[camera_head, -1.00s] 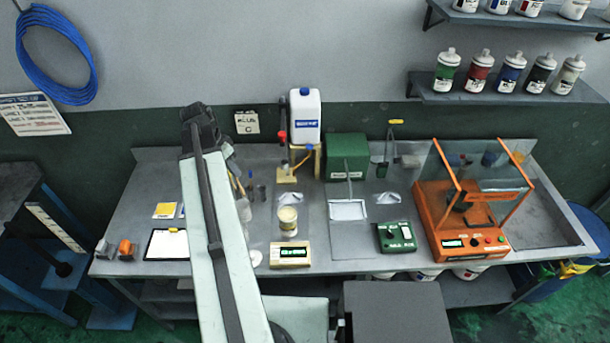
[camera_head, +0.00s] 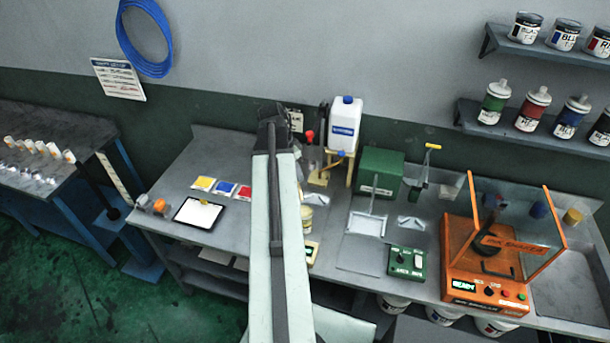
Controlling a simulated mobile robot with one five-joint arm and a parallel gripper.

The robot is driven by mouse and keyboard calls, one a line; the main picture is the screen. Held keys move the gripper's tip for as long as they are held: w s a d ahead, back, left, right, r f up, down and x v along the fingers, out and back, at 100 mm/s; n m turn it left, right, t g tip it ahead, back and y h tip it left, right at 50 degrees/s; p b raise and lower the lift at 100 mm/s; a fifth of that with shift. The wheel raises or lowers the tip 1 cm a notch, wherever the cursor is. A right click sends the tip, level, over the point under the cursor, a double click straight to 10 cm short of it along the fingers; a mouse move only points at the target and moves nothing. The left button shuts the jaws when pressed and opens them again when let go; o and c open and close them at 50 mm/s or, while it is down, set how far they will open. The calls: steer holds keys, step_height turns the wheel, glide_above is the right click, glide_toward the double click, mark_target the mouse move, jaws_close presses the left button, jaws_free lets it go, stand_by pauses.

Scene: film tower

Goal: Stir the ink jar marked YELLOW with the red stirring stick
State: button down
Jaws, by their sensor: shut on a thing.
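My arm reaches up the picture over the bench, and my gripper (camera_head: 271,122) is at its dark far end, seen from behind. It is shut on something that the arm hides. I cannot make out the red stirring stick. A pale yellow jar (camera_head: 319,198) stands just right of my arm, partly hidden by it. Its label cannot be read, so I cannot tell whether it is marked YELLOW. A tan scale (camera_head: 312,252) with a dark display is in front of this jar, also partly covered.
An orange shaker (camera_head: 490,250) with clear panels, a green scale (camera_head: 406,262) and a green box (camera_head: 380,176) stand to the right. A white jug (camera_head: 345,125) is at the back. Yellow, blue and red packets and a clipboard (camera_head: 198,213) lie left. Wall shelves hold bottles and tins.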

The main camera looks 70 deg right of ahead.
steer(key=b, duration=0.6)
glide_above(301, 199)
steer(key=w+d, duration=0.1)
steer(key=w, duration=0.1)
step_height(301, 199, down, 6)
steer(key=r, duration=0.1)
steer(key=b+x, duration=0.2)
steer(key=x, duration=0.1)
steer(key=b+x, duration=0.6)
steer(key=shift+w+a+f, duration=0.25)
steer(key=shift+w+a, duration=0.05)
steer(key=shift+a, duration=0.05)
steer(key=shift+w, duration=0.1)
